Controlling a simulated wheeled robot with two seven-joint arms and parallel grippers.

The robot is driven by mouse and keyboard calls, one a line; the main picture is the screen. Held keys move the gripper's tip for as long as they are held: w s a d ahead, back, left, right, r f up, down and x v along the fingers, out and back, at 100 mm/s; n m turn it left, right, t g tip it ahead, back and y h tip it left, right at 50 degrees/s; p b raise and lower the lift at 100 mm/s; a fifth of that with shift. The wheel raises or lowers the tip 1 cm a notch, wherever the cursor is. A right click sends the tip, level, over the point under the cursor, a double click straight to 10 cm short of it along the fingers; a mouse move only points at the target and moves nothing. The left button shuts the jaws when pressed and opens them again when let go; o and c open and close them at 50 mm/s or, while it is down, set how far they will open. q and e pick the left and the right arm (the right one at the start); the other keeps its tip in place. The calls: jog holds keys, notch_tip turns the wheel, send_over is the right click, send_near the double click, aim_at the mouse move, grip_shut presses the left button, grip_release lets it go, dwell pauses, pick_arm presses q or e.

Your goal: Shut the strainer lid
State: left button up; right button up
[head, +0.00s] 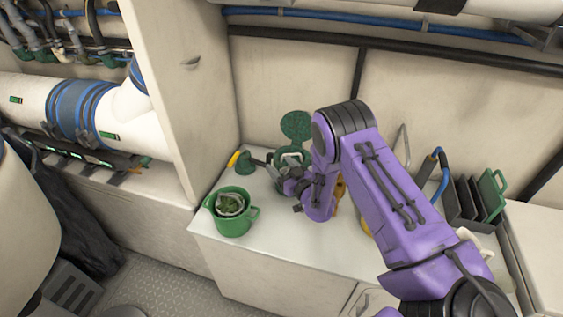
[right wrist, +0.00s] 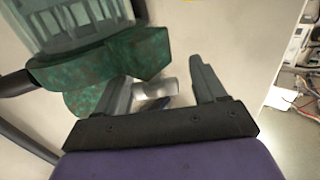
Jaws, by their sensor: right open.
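The strainer (head: 289,156) stands on the white counter near the back wall. Its round green lid (head: 296,125) stands up, open, behind the body. My right gripper (head: 287,184) is just in front of the strainer, and its jaws are open. In the right wrist view, the marbled green strainer body (right wrist: 100,62) with a clear upper part fills the upper left. A small metallic cylinder (right wrist: 156,87) shows between the open fingers; I cannot tell whether it touches them. The lid cannot be made out for sure in that view. My left gripper is not in view.
A green bucket (head: 232,215) with contents stands at the counter's front left. A yellow-ended green fitting (head: 243,162) lies beside the strainer. My right arm covers the counter's middle.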

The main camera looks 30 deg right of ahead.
jog(key=shift+w+d, duration=0.1)
jog(key=shift+w, duration=0.35)
jog(key=shift+s+d+r, duration=0.1)
jog(key=shift+s+r, duration=0.05)
jog(key=shift+s, duration=0.1)
jog(key=shift+w, duration=0.1)
grip_shut()
jog(key=shift+f+b, duration=0.2)
jog(key=shift+b, duration=0.3)
jog(key=shift+r, duration=0.15)
grip_release()
